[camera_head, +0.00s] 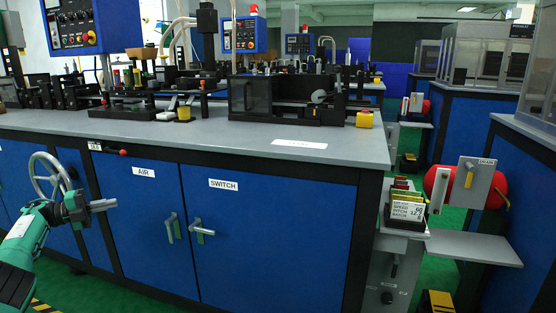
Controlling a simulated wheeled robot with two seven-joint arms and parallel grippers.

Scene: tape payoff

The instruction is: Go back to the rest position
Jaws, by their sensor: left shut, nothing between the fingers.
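My left gripper (101,206) shows at the lower left, at the end of my green arm. Its grey fingers are together, point to the right, and hold nothing. It is in front of the blue cabinet front, with a grey handwheel (48,177) just behind and to its left. My right gripper is not in view.
A long grey-topped workbench (230,140) with machinery spans the left and middle. Its blue doors carry AIR and SWITCH labels and lever handles (200,231). At right are a card box (408,208), a grey shelf (470,246) and a red tank (490,183). Green floor shows at lower left.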

